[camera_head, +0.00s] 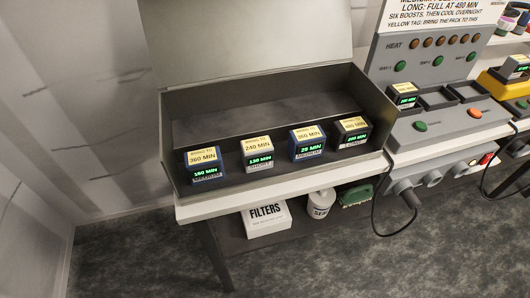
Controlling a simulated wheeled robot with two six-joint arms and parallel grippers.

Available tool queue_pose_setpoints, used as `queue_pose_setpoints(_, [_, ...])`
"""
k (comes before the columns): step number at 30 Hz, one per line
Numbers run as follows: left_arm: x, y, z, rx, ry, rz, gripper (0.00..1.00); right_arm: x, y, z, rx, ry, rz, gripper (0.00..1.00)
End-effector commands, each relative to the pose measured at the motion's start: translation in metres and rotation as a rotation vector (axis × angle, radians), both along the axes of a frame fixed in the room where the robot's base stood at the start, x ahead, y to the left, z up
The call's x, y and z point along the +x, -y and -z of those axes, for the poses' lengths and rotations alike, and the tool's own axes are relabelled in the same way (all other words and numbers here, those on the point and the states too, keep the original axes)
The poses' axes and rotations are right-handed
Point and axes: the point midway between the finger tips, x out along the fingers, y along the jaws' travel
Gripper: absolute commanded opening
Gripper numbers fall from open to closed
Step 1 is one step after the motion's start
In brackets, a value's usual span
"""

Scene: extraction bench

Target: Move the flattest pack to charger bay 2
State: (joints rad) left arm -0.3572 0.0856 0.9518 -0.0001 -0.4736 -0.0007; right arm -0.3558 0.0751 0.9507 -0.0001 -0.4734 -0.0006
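An open dark case (175,130) holds several packs in a row. From the left: a blue medium pack (205,163) whose display seems to read 180 min, a pale short pack (257,153) reading about 130 min, a blue medium pack (307,143) reading about 25 min, and a dark long pack (351,133) with a display I cannot read surely. The grey charger (448,133) is at the right. A dark pack (405,96) sits in its left bay. The middle bay (437,98) and right bay (468,91) look empty. Neither gripper is in view.
A yellow unit (500,85) with a pack stands right of the charger. A sign (435,14) above the charger is partly cut off. A filters box (267,219), a white tub (320,204) and a green brush (356,194) lie on the shelf below. A cable hangs under the charger.

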Motion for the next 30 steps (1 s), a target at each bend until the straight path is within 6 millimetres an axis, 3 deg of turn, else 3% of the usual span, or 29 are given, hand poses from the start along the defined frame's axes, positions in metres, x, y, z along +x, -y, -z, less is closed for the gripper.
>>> queue_pose_setpoints(14, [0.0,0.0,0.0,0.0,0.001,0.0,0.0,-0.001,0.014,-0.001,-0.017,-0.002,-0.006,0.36])
queue_pose_setpoints(30, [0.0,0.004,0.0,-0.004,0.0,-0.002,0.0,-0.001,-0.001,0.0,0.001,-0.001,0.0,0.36])
